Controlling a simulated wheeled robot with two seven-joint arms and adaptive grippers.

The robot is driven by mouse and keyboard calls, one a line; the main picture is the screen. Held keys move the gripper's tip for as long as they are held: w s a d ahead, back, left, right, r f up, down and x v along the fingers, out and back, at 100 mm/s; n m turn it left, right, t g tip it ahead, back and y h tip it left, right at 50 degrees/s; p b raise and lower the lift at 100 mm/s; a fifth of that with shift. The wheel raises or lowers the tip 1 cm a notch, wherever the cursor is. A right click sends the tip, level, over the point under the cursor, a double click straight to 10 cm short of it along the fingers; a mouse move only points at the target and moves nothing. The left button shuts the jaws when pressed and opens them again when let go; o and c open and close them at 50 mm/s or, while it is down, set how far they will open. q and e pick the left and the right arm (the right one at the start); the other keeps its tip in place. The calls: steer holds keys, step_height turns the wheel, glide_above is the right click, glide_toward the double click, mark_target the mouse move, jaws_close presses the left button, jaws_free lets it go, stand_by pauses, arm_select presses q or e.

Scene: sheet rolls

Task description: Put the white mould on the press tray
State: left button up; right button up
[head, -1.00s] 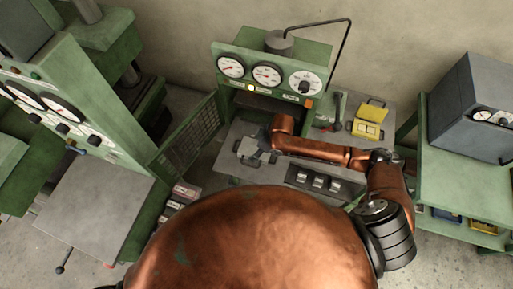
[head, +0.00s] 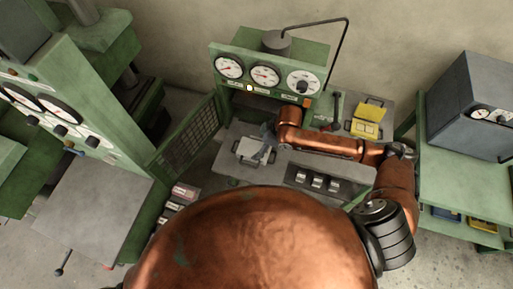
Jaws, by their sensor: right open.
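The white mould (head: 250,151), a pale flat block with a dark wire handle on its left, lies on the grey metal surface (head: 232,135) in front of the green press with three gauges (head: 265,75). I cannot tell where a separate press tray begins on that surface. My right gripper (head: 267,143) is open at the mould's upper right edge. Its fingers are small and partly hidden by my copper arm, so I cannot tell whether they touch the mould. My left gripper is not in view.
A yellow mould (head: 366,121) lies at the press's right. A mesh door (head: 190,140) stands open at the left of the press. A grey oven (head: 478,105) sits on a green bench at the right. A bare grey plate (head: 95,212) is at left.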

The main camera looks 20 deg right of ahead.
steer(key=v, duration=0.5)
steer(key=shift+d+r, duration=0.1)
steer(key=shift+r, duration=0.25)
steer(key=shift+s, duration=0.1)
